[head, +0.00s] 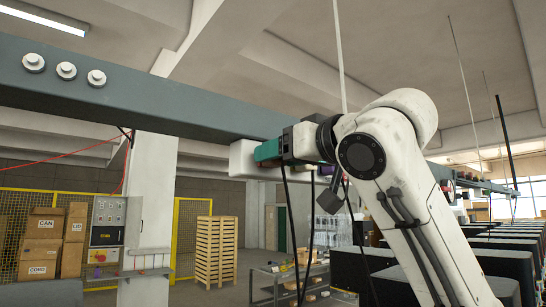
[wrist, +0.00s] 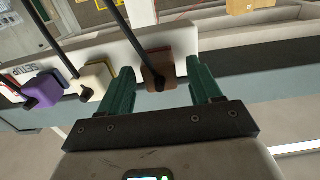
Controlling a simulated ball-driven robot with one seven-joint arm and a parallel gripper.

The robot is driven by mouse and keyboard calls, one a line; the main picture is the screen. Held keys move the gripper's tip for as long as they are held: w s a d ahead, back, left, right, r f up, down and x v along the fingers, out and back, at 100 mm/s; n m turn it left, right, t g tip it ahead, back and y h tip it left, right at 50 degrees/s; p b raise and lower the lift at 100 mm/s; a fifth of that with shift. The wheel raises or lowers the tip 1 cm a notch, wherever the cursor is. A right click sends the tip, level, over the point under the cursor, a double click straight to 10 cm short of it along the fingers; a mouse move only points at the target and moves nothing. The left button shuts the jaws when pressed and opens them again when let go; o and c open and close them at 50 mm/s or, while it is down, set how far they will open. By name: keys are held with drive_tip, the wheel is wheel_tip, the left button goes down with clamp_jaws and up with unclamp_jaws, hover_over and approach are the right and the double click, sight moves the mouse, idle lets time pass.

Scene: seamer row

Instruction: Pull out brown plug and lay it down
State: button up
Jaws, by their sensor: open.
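In the wrist view the brown plug (wrist: 157,64) sits at the pale socket strip (wrist: 203,38), with a dark cable running up from it. My gripper (wrist: 159,70) is open, with one teal finger on each side of the brown plug. Gaps show between the fingers and the plug, so I see no grip on it. In the head view my gripper (head: 267,151) is up at the grey overhead beam (head: 185,104), beside a white box end (head: 241,159).
A cream plug (wrist: 96,80) and a purple plug (wrist: 42,91) sit left of the brown one in the wrist view, each with a dark cable. Below the beam in the head view stand a low bench (head: 290,283) and a wooden crate stack (head: 216,250).

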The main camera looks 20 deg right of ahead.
drive_tip(key=shift+x, duration=0.95)
drive_tip(key=shift+c, duration=0.5)
clamp_jaws()
idle(0.5)
drive_tip(key=shift+s, duration=0.2)
drive_tip(key=shift+b+v, duration=0.85)
drive_tip(key=shift+v, duration=2)
